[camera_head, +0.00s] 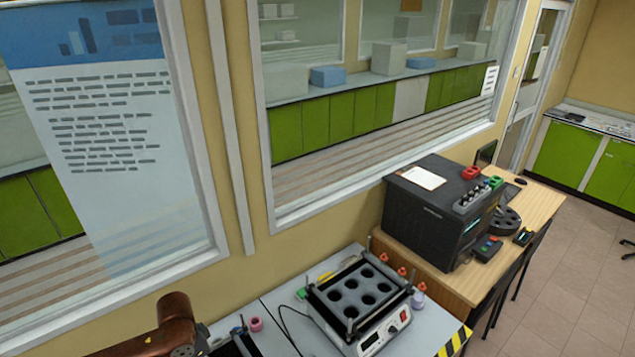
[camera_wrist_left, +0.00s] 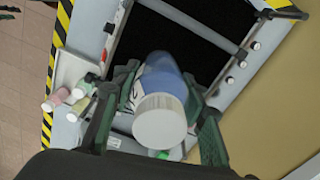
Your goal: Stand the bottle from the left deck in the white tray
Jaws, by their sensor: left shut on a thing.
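My left gripper (camera_wrist_left: 160,78) is shut on a bottle (camera_wrist_left: 160,118) with a white cap and a blue band, seen from its cap end in the left wrist view. Its two green fingers lie on either side of the bottle. Behind the bottle is a black deck (camera_wrist_left: 180,40) with a metal bar frame. A pale tray (camera_wrist_left: 73,68), seemingly the white tray, is at left, with several small capped bottles (camera_wrist_left: 55,98) at its near end. The bottle's base is hidden. In the head view only part of my left arm shows at the bottom; the right gripper is out of view.
In the head view, a device with a holed block (camera_head: 355,290) stands on the grey bench beside small orange-capped bottles (camera_head: 402,271). A black deck (camera_head: 238,345) is partly visible at the bottom. A large black instrument (camera_head: 437,215) stands on the wooden table to the right.

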